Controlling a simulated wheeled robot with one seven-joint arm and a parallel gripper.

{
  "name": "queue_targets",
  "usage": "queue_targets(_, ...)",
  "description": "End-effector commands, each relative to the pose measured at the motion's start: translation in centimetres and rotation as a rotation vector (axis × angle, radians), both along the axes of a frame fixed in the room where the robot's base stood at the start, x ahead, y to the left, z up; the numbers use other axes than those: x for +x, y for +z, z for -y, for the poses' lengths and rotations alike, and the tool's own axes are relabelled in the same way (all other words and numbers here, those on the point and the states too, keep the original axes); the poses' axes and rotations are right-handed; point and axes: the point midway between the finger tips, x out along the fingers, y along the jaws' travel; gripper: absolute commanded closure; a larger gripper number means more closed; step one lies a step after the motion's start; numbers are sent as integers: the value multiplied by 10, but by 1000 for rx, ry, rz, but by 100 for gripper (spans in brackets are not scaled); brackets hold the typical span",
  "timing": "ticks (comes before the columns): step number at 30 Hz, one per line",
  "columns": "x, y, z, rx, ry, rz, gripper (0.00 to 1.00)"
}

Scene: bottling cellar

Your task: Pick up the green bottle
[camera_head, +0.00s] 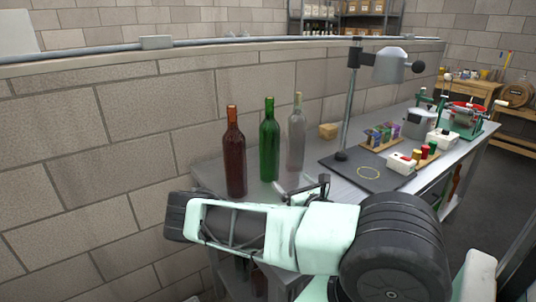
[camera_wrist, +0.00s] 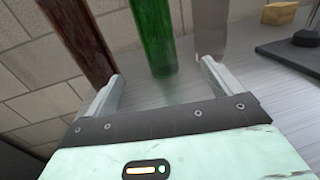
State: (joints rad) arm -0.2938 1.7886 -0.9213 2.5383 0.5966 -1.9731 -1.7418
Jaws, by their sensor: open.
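The green bottle (camera_head: 269,140) stands upright on the metal table, between a dark red bottle (camera_head: 235,155) on its left and a clear glass bottle (camera_head: 296,135) on its right. In the wrist view the lower part of the green bottle (camera_wrist: 152,38) stands beyond the gap between my fingers. My gripper (camera_wrist: 160,82) is open and empty, and its two fingers are spread wide. The left fingertip is close to the red bottle (camera_wrist: 82,38), and the right one is close to the clear bottle (camera_wrist: 211,25). I cannot tell whether they touch.
A block wall (camera_head: 130,140) runs along the left and back of the table. A yellowish block (camera_head: 328,130) and a dark-based stand (camera_head: 342,157) are to the right of the bottles. Farther right are a rack of small coloured items (camera_head: 380,136) and several devices.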

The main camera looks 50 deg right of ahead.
Motion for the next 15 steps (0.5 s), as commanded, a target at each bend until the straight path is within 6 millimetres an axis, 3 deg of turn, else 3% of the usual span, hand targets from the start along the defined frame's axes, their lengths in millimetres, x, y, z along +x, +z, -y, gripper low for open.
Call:
queue_targets(9, 62, 6, 25, 1, 2, 5, 9)
queue_targets(15, 92, 4, 38, 1, 1, 2, 9)
